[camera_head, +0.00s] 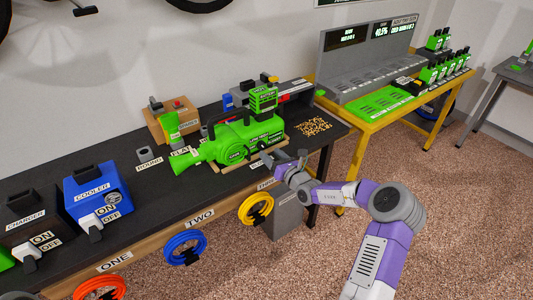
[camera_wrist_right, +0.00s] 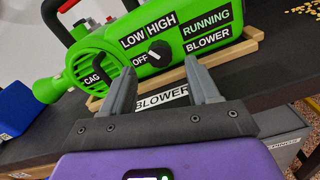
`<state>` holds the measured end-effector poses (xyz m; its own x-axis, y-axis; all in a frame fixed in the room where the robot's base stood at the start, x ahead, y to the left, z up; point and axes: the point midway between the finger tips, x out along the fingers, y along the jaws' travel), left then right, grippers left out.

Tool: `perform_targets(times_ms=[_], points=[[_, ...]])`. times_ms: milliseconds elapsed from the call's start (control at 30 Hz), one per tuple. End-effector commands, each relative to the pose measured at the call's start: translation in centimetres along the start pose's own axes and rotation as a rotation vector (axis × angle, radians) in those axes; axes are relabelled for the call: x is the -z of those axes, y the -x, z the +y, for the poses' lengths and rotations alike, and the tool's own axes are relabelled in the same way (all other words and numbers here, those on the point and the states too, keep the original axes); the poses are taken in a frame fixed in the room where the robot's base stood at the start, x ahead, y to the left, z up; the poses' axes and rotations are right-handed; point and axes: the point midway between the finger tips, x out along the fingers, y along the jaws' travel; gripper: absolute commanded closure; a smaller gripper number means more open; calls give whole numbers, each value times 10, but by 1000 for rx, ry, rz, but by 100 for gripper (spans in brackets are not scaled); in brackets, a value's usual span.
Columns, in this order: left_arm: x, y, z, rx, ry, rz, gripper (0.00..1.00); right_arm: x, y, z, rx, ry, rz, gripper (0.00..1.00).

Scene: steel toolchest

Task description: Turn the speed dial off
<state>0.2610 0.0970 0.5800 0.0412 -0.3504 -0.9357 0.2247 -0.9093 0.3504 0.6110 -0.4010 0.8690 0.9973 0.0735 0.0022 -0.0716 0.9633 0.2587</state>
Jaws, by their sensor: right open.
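The green blower (camera_head: 232,143) lies on a wooden cradle on the dark bench; it also fills the top of the right wrist view (camera_wrist_right: 85,68). Its black speed dial (camera_wrist_right: 160,50) sits among the labels OFF, LOW and HIGH. Which label the dial points to I cannot tell for sure. My right gripper (camera_head: 284,160) is just in front of the blower's lower right side. In the right wrist view its two fingers (camera_wrist_right: 157,68) are spread and empty, with the dial between and beyond the tips. They look apart from the dial. My left gripper is not in view.
A BLOWER label (camera_wrist_right: 162,98) is on the bench edge below the cradle (camera_wrist_right: 230,55). A blue cooler (camera_head: 97,190) and a charger (camera_head: 32,215) stand at left. Coiled hoses, one yellow (camera_head: 256,203), hang along the bench front. A yellow-framed table (camera_head: 385,105) stands at back right.

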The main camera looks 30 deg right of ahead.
Motion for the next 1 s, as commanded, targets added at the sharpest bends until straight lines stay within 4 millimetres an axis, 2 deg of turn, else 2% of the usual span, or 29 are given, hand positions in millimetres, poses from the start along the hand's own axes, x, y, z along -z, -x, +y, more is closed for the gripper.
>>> perform_targets(times_ms=[100,233,600,933,1000], points=[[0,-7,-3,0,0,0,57,2,-18,0,-2,-1,-2,40],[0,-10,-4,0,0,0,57,2,-29,0,-1,-1,0,40],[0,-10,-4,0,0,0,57,1,-34,1,-1,0,2,41],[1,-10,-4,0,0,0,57,1,-33,1,-1,0,3,92],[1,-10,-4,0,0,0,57,1,-33,1,-1,1,3,96]])
